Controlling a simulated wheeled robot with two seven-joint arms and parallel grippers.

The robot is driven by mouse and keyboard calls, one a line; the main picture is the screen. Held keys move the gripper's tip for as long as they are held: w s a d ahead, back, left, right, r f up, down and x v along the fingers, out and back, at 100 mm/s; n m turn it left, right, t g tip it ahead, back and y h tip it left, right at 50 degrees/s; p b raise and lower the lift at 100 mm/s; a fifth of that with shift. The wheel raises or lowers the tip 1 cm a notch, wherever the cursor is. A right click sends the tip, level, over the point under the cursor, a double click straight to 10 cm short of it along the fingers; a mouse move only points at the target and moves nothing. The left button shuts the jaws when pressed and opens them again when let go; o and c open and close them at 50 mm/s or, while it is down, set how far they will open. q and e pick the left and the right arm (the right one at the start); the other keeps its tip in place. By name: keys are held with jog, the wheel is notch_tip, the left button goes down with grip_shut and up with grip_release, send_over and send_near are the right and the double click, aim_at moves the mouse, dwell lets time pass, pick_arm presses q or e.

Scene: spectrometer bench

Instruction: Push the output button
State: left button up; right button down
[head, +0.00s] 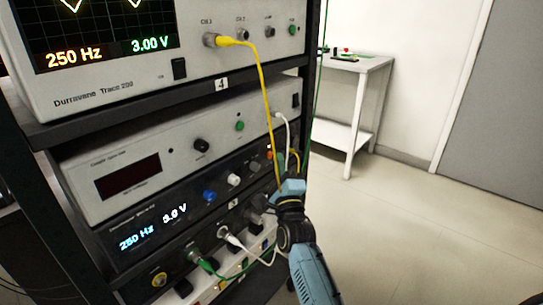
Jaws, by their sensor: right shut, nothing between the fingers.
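The dark generator (178,222) in the rack has a lit display reading 250 Hz and 3.0 V, a blue knob (209,196) and a white knob (234,180). An orange spot (269,155) shows near its right end. I cannot read any label that marks the output button. My right gripper (286,188) is shut and empty in front of the generator's right end, close to the cables. It hides part of the panel there; whether it touches anything is unclear. My left gripper is out of view.
A grey unit (110,160) with a dark display sits above the generator, and an oscilloscope (120,92) sits on top. Yellow (262,95), white (288,135) and green (212,271) cables hang in front. A white side table (350,66) stands behind; open floor (420,225) lies right.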

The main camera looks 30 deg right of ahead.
jog(key=shift+w, duration=0.1)
dwell(0.3)
jog(key=shift+w+a, duration=0.15)
jog(key=shift+w, duration=0.15)
dwell(0.4)
jog(key=shift+s, duration=0.4)
